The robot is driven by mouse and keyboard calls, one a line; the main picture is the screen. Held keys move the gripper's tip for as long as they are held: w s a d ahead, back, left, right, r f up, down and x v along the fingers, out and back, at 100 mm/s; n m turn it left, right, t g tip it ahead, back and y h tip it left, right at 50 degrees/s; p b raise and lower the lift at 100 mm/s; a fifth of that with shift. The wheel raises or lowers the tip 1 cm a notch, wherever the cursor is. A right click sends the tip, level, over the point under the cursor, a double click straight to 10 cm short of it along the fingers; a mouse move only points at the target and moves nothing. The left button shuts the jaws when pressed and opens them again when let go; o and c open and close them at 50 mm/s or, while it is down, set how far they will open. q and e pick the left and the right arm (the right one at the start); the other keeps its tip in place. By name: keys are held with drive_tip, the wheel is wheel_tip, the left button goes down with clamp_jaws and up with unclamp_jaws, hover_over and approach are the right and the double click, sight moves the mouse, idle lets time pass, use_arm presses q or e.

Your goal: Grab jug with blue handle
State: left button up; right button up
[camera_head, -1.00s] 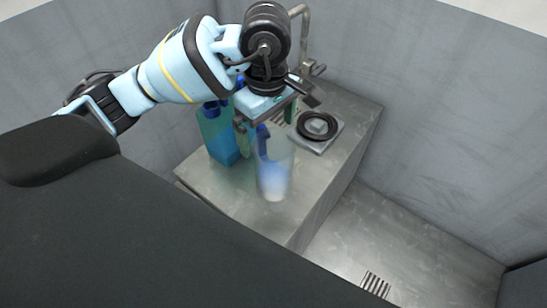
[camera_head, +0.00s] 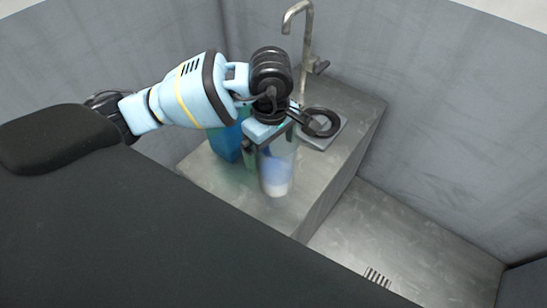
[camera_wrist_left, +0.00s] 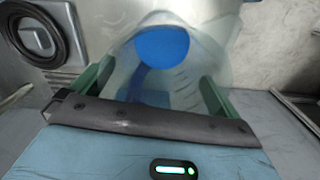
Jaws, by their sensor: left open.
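A clear jug (camera_head: 277,178) with a blue handle stands on the grey counter, partly hidden under my left gripper (camera_head: 270,147). In the left wrist view the jug (camera_wrist_left: 195,58) fills the space ahead, with a round blue patch at its middle and the blue handle (camera_wrist_left: 150,84) in front of it. My left gripper (camera_wrist_left: 155,92) is open. Its green fingers stand on either side of the handle and near part of the jug. I cannot tell whether they touch it.
A blue bottle (camera_head: 226,143) stands left of the jug, partly behind the gripper. A black ring (camera_head: 321,122) on a grey square plate lies to the right. A metal tap (camera_head: 305,45) rises behind. The counter (camera_head: 325,190) is clear to the front right.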

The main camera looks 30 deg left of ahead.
use_arm(q)
drive_tip(key=c, duration=1.6)
drive_tip(key=shift+r, duration=0.1)
